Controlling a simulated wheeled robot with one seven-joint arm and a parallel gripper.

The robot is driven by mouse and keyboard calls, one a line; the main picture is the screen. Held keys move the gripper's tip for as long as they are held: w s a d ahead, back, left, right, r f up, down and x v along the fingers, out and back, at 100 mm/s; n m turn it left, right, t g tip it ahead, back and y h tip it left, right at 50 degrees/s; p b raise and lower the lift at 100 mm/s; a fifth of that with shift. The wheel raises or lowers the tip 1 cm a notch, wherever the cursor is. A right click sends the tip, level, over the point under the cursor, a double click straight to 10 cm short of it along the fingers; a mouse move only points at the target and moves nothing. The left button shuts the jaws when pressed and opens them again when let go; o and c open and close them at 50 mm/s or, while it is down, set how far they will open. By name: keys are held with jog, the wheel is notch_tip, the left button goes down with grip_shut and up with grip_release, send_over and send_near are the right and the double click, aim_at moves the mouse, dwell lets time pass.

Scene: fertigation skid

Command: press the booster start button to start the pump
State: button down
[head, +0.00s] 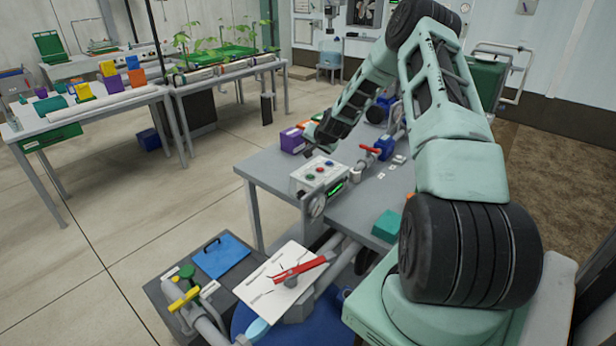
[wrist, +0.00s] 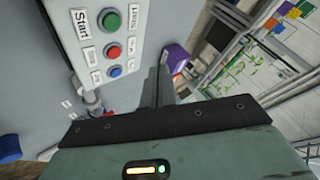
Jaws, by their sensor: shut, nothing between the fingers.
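The control box (head: 318,178) stands on the grey bench in the head view, with a row of small buttons on its pale top panel. In the wrist view its panel (wrist: 128,75) shows a green button (wrist: 110,20) beside a label reading "Start", then a red button (wrist: 113,51) and a blue button (wrist: 114,71). My gripper (wrist: 160,74) is shut and empty, to the right of the panel in the wrist view. In the head view my gripper (head: 309,143) is above and behind the box. It appears apart from the buttons.
A red-handled valve (head: 370,149) and blue pump parts (head: 384,147) stand right of the box. A purple box (head: 293,141) sits behind it. A lower stand in front holds a white board (head: 262,291) with a red tool (head: 300,269). Open floor lies to the left.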

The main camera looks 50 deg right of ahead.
jog(key=shift+f, duration=0.1)
jog(key=b, duration=0.4)
send_over(312, 178)
notch_tip(312, 178, down, 8)
jog(key=shift+w+r, duration=0.15)
jog(key=shift+r, duration=0.05)
jog(key=shift+f+b, duration=0.5)
jog(key=shift+f, duration=0.1)
dwell(1.3)
jog(key=shift+f+b, duration=0.3)
jog(key=shift+b, duration=0.2)
jog(key=shift+f+b, duration=0.4)
dwell(0.4)
dwell(0.3)
jog(key=shift+r+p, duration=0.35)
jog(key=shift+r, duration=0.45)
jog(key=shift+r, duration=0.15)
